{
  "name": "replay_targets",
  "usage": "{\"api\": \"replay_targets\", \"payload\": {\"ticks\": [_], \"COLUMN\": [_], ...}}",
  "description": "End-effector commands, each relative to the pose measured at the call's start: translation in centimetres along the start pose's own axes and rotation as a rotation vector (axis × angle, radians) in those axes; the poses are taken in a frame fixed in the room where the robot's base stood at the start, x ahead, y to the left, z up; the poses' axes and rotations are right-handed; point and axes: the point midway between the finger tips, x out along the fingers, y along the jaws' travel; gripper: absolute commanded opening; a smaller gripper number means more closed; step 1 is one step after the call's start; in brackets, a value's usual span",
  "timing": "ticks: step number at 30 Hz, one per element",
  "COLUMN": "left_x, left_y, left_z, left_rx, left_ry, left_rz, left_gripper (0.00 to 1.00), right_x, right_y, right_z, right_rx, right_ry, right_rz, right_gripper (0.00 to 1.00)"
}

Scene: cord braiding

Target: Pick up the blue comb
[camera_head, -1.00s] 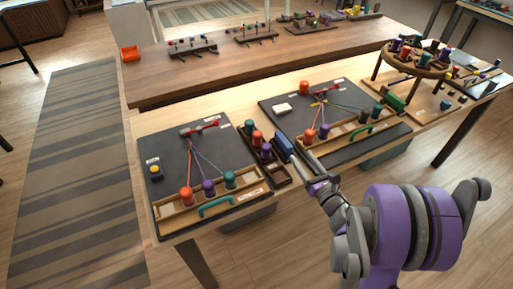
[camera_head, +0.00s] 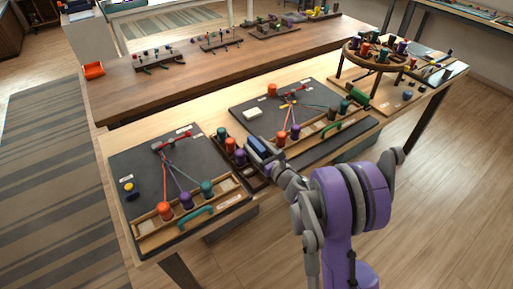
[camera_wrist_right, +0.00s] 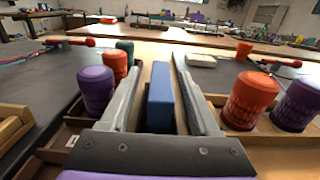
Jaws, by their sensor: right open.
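The blue comb shows as a plain blue block (camera_head: 258,146) standing between the two dark boards on the near table; I can make out no teeth. In the right wrist view the blue comb (camera_wrist_right: 160,97) stands upright between my right gripper's two grey fingers (camera_wrist_right: 158,65), with a narrow gap on each side. In the head view my right gripper (camera_head: 256,150) reaches around it from the front right. It is open and holds nothing. The comb's lower end is hidden by the gripper. My left gripper is not in view.
A wooden bin of orange, purple and teal spools (camera_head: 230,146) is close left of the gripper; in the wrist view an orange spool (camera_wrist_right: 250,100) and a purple one (camera_wrist_right: 297,104) stand close right. A round spool stand (camera_head: 385,60) is at the right. A white block (camera_head: 252,112) lies behind.

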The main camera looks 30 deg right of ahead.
Motion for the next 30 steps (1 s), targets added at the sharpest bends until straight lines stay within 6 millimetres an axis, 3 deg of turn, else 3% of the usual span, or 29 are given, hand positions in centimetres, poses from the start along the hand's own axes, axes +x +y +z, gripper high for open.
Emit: {"api": "replay_targets", "payload": {"ticks": [7,18,30], "left_x": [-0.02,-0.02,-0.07], "left_y": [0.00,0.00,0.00], "left_z": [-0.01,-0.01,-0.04], "left_rx": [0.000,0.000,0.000], "left_ry": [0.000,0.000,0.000], "left_rz": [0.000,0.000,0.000], "left_gripper": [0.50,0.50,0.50], "right_x": [0.44,0.41,0.41], "right_y": [0.01,0.00,0.00], "right_z": [-0.02,-0.02,0.24], "right_rx": [0.000,0.000,0.000], "right_ry": [0.000,0.000,0.000], "right_rz": [0.000,-0.001,-0.001], "right_gripper": [0.62,0.00,0.00]}}
